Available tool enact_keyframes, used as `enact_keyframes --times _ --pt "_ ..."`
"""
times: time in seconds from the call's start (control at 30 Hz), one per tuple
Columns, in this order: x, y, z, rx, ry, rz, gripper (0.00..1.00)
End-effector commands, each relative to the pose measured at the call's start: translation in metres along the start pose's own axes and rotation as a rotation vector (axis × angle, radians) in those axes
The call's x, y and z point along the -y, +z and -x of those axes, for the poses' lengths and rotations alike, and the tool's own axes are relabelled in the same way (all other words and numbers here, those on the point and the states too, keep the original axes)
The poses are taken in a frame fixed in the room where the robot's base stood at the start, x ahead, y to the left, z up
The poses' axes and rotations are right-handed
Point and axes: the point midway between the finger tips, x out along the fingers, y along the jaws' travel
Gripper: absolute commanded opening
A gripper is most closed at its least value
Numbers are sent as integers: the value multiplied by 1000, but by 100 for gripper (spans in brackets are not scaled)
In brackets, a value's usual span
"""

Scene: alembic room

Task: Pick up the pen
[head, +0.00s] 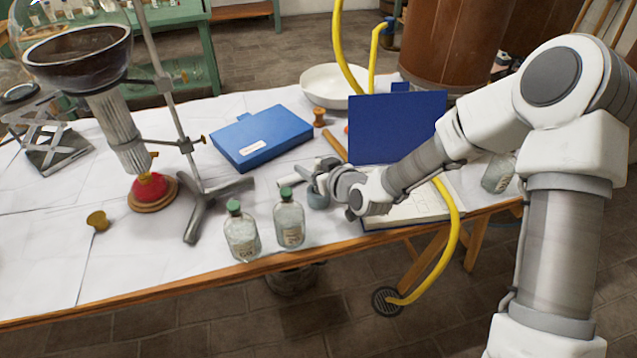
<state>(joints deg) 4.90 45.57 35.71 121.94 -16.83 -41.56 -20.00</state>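I cannot clearly make out a pen on the white-covered table (140,265). A thin brown rod (333,147) lies between the blue box and the open blue-covered book; I cannot tell what it is. My gripper (312,174) is low over the table, left of the book and behind the two bottles. It is small and seen from the side, so its opening and anything between its fingers cannot be made out. A small grey-blue pot (319,199) stands just below it in the picture.
Two green-capped glass bottles (241,232) (289,220) stand near the front edge. A metal stand (193,215) is to the left. The blue box (262,137), white bowl (329,86) and open book (398,128) lie behind and right. A yellow hose (449,235) hangs over the edge.

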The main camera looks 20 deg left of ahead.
Motion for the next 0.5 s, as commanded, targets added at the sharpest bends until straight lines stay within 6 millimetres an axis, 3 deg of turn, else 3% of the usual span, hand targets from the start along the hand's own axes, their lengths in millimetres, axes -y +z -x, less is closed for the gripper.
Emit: enact_keyframes --times 0.03,0.33,0.5 --pt "0 0 0 0 0 0 53" --pt "0 0 0 0 0 0 0" --pt "0 0 0 0 0 0 0"
